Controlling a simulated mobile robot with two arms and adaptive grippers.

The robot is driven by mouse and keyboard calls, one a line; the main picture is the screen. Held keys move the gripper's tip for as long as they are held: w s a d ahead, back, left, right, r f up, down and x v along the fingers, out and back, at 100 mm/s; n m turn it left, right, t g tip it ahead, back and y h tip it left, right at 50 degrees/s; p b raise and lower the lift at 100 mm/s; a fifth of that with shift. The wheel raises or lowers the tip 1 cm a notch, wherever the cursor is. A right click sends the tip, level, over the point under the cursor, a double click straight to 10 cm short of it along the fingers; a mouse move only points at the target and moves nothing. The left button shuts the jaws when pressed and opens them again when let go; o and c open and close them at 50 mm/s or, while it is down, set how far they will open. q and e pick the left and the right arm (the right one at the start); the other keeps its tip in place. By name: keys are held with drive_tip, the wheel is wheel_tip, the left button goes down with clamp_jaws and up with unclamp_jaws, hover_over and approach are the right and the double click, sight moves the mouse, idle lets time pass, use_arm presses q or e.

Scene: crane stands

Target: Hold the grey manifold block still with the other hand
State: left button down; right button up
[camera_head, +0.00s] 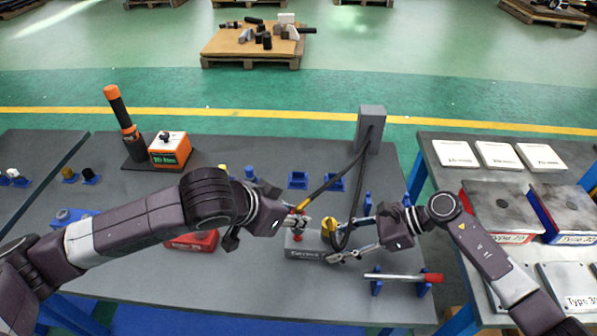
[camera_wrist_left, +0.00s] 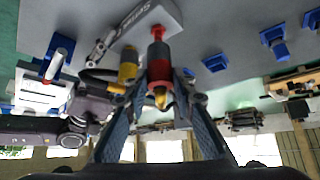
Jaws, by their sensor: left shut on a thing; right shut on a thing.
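The grey manifold block (camera_head: 300,252) lies on the dark table in the head view, its lettered side facing me. Its lettered face also shows at the top of the left wrist view (camera_wrist_left: 160,15). My left gripper (camera_head: 300,220) is shut on a red-collared fitting (camera_wrist_left: 158,62) with a dark body and brass tip, above the block.
A grey post (camera_head: 370,128) carries the hanging black hose behind. Blue holders (camera_head: 298,180) stand on the table. A red-ended rod (camera_head: 405,277) rests on blue stands at front right. A red piece (camera_head: 192,241) lies left, partly under my left arm.

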use_arm(q)
drive_tip(key=shift+f, duration=1.55)
drive_tip(key=c, duration=1.5)
unclamp_jaws()
drive_tip(key=shift+c, duration=0.2)
drive_tip(key=shift+v, duration=2.6)
use_arm(e)
drive_tip(key=o, duration=1.5)
drive_tip(key=shift+c, duration=0.2)
use_arm(q)
drive_tip(key=v, duration=0.7)
